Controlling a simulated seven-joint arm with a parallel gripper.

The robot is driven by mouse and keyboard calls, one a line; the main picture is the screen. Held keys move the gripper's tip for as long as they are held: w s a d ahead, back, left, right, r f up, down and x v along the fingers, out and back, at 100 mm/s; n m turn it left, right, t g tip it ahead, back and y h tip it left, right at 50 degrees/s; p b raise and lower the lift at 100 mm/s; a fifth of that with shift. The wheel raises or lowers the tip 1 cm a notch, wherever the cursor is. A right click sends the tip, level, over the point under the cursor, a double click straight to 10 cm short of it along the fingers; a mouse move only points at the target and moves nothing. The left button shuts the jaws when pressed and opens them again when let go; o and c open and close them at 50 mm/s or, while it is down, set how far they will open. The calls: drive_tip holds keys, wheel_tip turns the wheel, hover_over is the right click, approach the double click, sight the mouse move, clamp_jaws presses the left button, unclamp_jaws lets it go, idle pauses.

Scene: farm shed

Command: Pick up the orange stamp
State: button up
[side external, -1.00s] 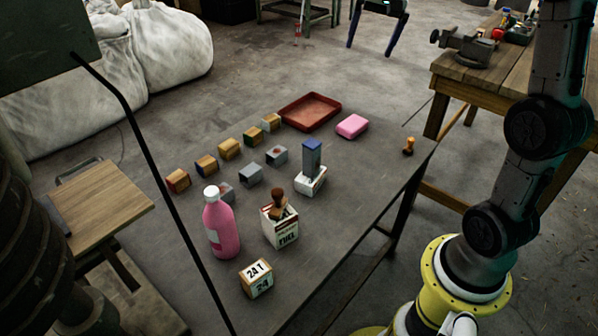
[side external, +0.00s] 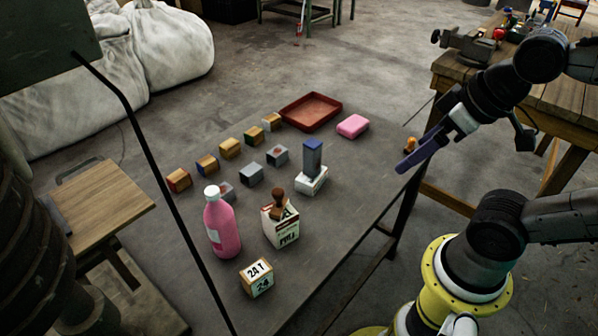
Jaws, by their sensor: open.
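The small orange stamp (side external: 409,144) stands near the right edge of the dark table (side external: 335,235). Its lower part is hidden behind my gripper. My gripper (side external: 414,155) is open, with a bluish-purple finger slanting down to the left in front of the stamp in this view. The fingers are not closed on the stamp. I cannot tell the exact gap in depth between them and the stamp.
A pink block (side external: 352,126) and a red tray (side external: 310,111) lie left of the stamp. A blue-topped stamp (side external: 312,158), wooden and grey blocks, a carton (side external: 281,224), a pink bottle (side external: 221,224) and a date cube (side external: 257,278) stand further left. A wooden workbench (side external: 560,110) is behind right.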

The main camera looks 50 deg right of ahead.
idle(0.3)
drive_tip(key=c, duration=0.6)
drive_tip(key=shift+o, duration=0.2)
